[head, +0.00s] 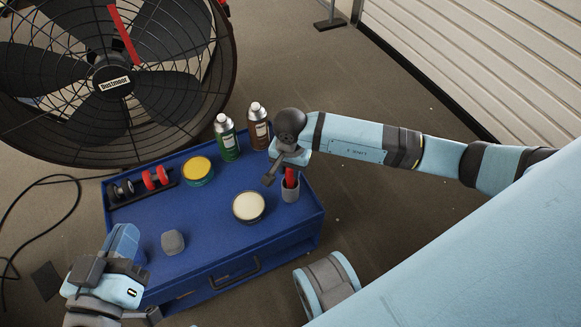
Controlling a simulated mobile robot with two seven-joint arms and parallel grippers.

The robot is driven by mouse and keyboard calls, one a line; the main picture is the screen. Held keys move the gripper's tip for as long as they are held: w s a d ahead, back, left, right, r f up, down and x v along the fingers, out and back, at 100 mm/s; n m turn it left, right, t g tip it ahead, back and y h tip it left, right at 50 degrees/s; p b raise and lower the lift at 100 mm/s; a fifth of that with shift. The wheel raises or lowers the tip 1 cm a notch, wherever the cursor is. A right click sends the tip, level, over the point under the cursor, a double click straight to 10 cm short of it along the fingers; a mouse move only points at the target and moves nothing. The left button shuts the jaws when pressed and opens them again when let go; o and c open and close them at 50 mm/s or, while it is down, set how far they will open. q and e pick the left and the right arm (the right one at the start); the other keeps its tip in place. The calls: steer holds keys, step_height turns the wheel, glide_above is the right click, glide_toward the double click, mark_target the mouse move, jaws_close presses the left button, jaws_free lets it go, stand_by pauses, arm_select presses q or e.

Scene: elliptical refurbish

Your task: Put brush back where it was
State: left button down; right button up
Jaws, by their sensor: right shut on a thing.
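My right gripper (281,172) is at the right side of the blue cart, directly over a small grey cup (290,194). It is shut on the brush (291,178), of which a red part shows between the gripper and the cup. The brush is upright and its lower end is inside the cup, hidden by the cup wall. The gripper hides the brush's upper part. My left gripper (145,316) is low at the front left of the cart, away from the brush; its fingers are too unclear to tell open from shut.
The blue cart top (215,225) carries a green can (226,140), a brown can (258,130), a yellow tin (198,170), a cream-topped tin (248,206), a grey block (173,242) and a black tray (128,197) with red and dark pieces. A large fan (115,85) stands behind.

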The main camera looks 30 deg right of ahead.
steer(key=o, duration=0.9)
